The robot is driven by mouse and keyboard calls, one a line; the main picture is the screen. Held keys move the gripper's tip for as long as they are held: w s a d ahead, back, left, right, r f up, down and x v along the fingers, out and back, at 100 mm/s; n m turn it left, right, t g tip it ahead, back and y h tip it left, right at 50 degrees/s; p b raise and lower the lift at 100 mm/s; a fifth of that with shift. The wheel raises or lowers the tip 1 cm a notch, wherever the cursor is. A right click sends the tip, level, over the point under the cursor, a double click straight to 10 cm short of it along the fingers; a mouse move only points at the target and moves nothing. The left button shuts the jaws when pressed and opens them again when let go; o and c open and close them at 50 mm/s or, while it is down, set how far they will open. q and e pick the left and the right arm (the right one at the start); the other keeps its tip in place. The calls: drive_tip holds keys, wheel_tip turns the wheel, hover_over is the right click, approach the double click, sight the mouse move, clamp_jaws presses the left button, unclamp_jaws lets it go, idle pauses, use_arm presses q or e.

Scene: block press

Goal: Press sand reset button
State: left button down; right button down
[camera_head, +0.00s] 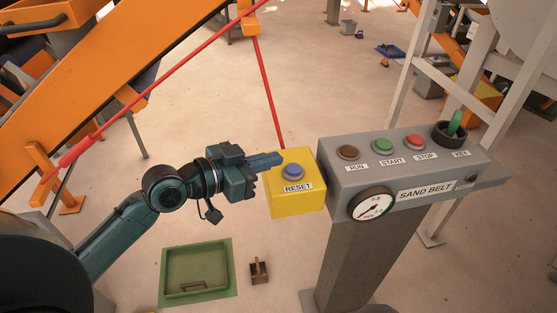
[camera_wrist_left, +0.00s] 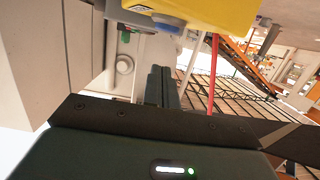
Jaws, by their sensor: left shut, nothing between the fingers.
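The blue reset button (camera_head: 293,172) sits on top of a yellow box (camera_head: 298,201) labelled RESET, in the middle of the head view. My left gripper (camera_head: 280,158) is shut and empty. In the head view its fingertips overlap the yellow box's far left edge, just left of and beyond the button; I cannot tell whether they touch anything. In the left wrist view the shut dark fingers (camera_wrist_left: 158,85) point up the picture, and the yellow box (camera_wrist_left: 222,16) is at the top, with part of a blue surface below it. My right gripper is not in view.
The grey SAND BELT panel (camera_head: 408,185) adjoins the yellow box on the right, with RUN, START and STOP buttons, a green key and a gauge (camera_head: 371,204). A red cord (camera_head: 267,95) runs behind the box. A green tray (camera_head: 168,270) lies on the floor.

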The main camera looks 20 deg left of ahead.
use_arm(q)
drive_tip(key=b+v, duration=0.1)
drive_tip(key=v, duration=0.5)
drive_tip(key=shift+s+a, duration=0.2)
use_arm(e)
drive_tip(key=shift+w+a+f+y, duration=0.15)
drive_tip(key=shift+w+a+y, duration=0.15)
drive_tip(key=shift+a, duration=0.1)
use_arm(q)
drive_tip(key=shift+r, duration=0.1)
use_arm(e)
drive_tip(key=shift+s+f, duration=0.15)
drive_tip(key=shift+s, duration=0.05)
use_arm(q)
wheel_tip(320, 180, down, 14)
drive_tip(key=s+n+y, duration=0.2)
drive_tip(key=n+y, duration=0.1)
drive_tip(key=s+d+f+y, duration=0.1)
drive_tip(key=s+d+f, duration=0.2)
drive_tip(key=f, duration=0.3)
drive_tip(key=s+d+f+n+g+y, duration=0.1)
drive_tip(key=s+d+f+y, duration=0.1)
drive_tip(key=s+f, duration=0.3)
wheel_tip(320, 180, down, 2)
drive_tip(key=shift+d+f+g, duration=0.1)
drive_tip(key=shift+d+g, duration=0.2)
drive_tip(key=shift+d, duration=0.6)
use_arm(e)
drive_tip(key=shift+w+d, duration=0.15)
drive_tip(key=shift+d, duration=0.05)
